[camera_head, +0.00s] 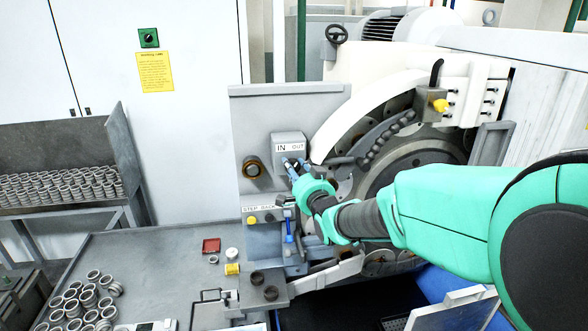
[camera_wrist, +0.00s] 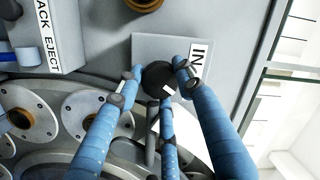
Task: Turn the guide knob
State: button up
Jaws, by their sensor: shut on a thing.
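The guide knob (camera_wrist: 157,75) is a dark round knob with a white mark, on a grey plate labelled IN in the wrist view. In the head view the plate (camera_head: 288,138) reads IN and OUT, and the knob is mostly hidden behind my fingers. My gripper (camera_head: 293,166) reaches in from the right, its blue fingers at the plate's lower edge. In the wrist view my gripper (camera_wrist: 155,82) has fingers on both sides of the knob and one below it, shut on it.
Below is a STEP BACK box (camera_head: 263,216) with a yellow button. The grinding wheel housing (camera_head: 415,165) lies to the right. A grey worktable (camera_head: 150,262) holds several metal rings at lower left.

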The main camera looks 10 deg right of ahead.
jog(key=shift+n+b, duration=0.3)
jog(key=shift+b, duration=0.2)
jog(key=n+b, duration=0.3)
jog(key=b, duration=0.1)
jog(key=shift+g, duration=0.3)
jog(key=n+b, duration=0.4)
jog(key=b, duration=0.1)
jog(key=shift+a+h, duration=0.1)
jog(key=shift+h, duration=0.3)
jog(key=n+b, duration=0.3)
jog(key=b, duration=0.1)
jog(key=shift+g+h, duration=0.3)
jog(key=shift+r+n+h+b, duration=0.1)
jog(key=shift+n+h+b, duration=0.2)
jog(key=shift+n+b, duration=0.6)
jog(key=shift+n, duration=0.3)
jog(key=o, duration=1.1)
jog(key=shift+a, duration=0.1)
jog(key=shift+s, duration=0.15)
